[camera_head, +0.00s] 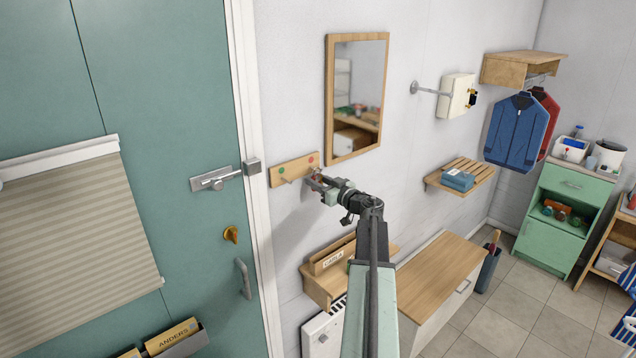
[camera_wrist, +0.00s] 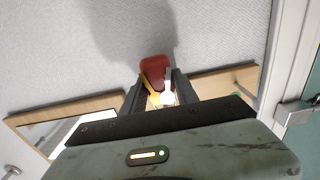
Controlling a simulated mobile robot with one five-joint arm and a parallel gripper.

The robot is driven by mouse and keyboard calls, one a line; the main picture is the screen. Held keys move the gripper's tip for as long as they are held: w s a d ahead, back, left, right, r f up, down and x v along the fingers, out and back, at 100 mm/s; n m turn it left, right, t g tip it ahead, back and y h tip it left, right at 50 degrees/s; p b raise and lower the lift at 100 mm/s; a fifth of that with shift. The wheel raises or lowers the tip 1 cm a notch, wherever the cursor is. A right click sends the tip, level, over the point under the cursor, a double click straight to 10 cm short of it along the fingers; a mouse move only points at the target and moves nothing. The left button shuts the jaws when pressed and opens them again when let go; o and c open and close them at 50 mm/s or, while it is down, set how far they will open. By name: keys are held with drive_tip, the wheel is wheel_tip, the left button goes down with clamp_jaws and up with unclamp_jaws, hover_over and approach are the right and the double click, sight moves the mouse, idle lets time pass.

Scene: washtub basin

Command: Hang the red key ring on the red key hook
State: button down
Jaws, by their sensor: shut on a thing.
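The wooden key board (camera_head: 292,170) hangs on the wall between the door frame and the mirror. It carries a green dot (camera_head: 282,171) on the left and a red dot (camera_head: 313,160) on the right, each with a peg-like hook below. My gripper (camera_head: 314,181) is at the board's right end, close to the red hook, and partly covers it. In the wrist view my gripper is shut on the red key ring (camera_wrist: 156,70), whose red tag shows beyond the fingertips. A yellow part and a pale rounded tip show between the fingers. I cannot tell whether the ring is around the hook.
The mirror (camera_head: 357,95) hangs just right of the board. The teal door (camera_head: 160,120) with its latch (camera_head: 225,177) is to the left.

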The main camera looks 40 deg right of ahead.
idle(0.3)
drive_tip(key=c, duration=0.9)
unclamp_jaws()
drive_tip(key=shift+o, duration=0.2)
drive_tip(key=s, duration=0.8)
drive_tip(key=shift+a, duration=0.25)
drive_tip(key=shift+w, duration=0.1)
